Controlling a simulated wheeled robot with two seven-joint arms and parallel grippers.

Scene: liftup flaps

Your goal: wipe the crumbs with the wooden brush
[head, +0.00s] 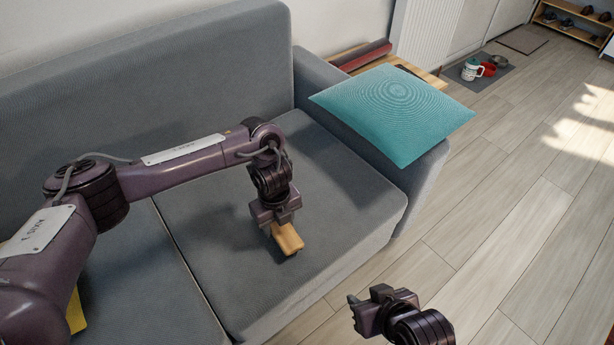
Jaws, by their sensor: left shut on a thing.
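The wooden brush (288,238) is a light brown block at the right part of the grey sofa seat (330,190). My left gripper (277,222) points down and is shut on the brush, close above or at the seat cushion; I cannot tell whether the brush touches the fabric. The gripper hides the brush's upper end. I cannot make out any crumbs on the visible seat. My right gripper (360,312) is at the bottom of the view, in front of the sofa over the floor, away from the brush; its fingers are too unclear to read.
A teal cushion (395,112) lies on the sofa's right armrest. A wooden side table (375,62) with books stands behind it. A yellow item (75,312) shows partly behind my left arm. The wooden floor (500,215) at right is clear. A mug and bowls sit on a far mat.

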